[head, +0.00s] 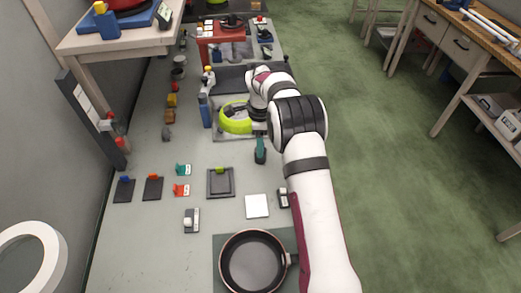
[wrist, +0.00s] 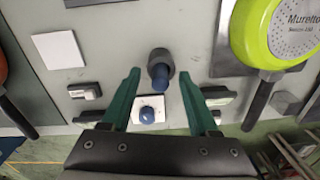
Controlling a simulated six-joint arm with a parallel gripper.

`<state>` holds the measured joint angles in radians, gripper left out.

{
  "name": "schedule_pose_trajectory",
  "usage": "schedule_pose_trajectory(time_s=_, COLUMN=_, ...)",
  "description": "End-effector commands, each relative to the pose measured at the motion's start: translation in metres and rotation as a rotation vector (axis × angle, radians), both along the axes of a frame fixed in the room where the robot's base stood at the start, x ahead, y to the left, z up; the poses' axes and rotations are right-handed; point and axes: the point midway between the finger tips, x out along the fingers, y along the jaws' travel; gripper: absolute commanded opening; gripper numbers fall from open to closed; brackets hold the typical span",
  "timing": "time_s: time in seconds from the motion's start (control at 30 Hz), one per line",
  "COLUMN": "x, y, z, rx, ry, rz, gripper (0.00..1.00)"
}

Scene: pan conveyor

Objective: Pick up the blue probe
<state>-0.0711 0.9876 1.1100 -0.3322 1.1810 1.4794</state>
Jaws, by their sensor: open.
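The blue probe (wrist: 160,72) shows in the wrist view as a dark blue, round-ended cylinder in a dark round collar. My gripper (wrist: 159,76) is open, with its green fingers apart on the left and right of the probe; I cannot tell how high above it they are. In the head view my gripper (head: 260,155) is over the grey surface, just below the green pan, and I cannot make out the probe there.
A white plate with a blue knob (wrist: 147,112) lies close below the probe in the wrist view. The green pan (wrist: 275,32) is at the right. In the head view a dark pan (head: 252,262) stands at the front and a white square (head: 257,206) lies behind it.

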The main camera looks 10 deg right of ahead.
Motion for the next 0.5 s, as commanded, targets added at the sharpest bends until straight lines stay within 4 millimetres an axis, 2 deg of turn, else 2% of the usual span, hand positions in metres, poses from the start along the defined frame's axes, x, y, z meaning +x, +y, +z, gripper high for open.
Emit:
schedule_pose_trajectory(time_s=0.23, x=0.0001, y=-0.0001, z=-0.0039, rx=0.001, ry=0.0, rz=0.0, gripper=0.61)
schedule_pose_trajectory(time_s=0.5, x=0.0002, y=-0.0002, z=-0.0035, rx=0.0, ry=0.0, rz=0.0, gripper=0.12)
